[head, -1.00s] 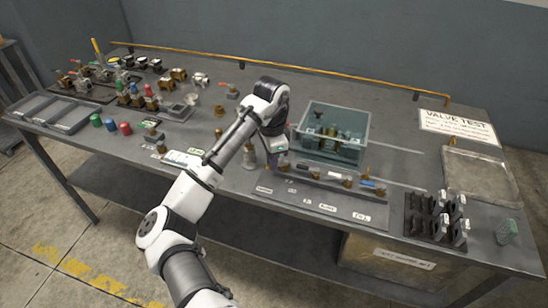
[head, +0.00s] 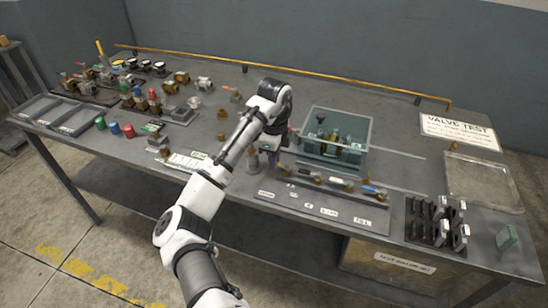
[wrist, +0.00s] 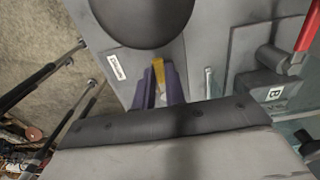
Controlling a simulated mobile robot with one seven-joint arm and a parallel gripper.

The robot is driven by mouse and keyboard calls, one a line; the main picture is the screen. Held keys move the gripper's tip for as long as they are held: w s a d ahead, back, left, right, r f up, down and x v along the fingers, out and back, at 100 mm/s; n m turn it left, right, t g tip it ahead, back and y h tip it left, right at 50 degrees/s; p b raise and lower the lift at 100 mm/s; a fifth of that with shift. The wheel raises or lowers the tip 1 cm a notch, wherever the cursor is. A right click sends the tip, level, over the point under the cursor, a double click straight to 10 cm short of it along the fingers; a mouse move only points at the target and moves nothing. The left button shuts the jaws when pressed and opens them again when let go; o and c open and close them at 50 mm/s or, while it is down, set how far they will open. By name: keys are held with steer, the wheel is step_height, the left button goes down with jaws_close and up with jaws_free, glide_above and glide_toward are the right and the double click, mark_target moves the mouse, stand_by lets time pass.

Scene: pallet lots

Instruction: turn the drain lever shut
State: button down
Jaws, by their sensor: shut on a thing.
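In the head view my gripper (head: 273,157) reaches down at the front left of the teal tank (head: 309,148). In the wrist view the purple fingers of my gripper (wrist: 160,92) are shut on a narrow yellow lever (wrist: 158,70), which I take to be the drain lever. Its tip shows between the fingers; the rest of it and its pivot are hidden. In the head view I cannot make the lever out behind my gripper.
A grey post (head: 252,161) stands just left of my gripper. A labelled board (head: 345,213) with several small valves lies to the right, near the table's front edge.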

stand_by(0.5)
steer(key=c, duration=1.5)
jaws_free()
steer(key=shift+o, duration=0.2)
steer(key=shift+r, duration=0.1)
step_height(320, 180, up, 14)
steer(key=b, duration=0.1)
steer(key=shift+f, duration=0.2)
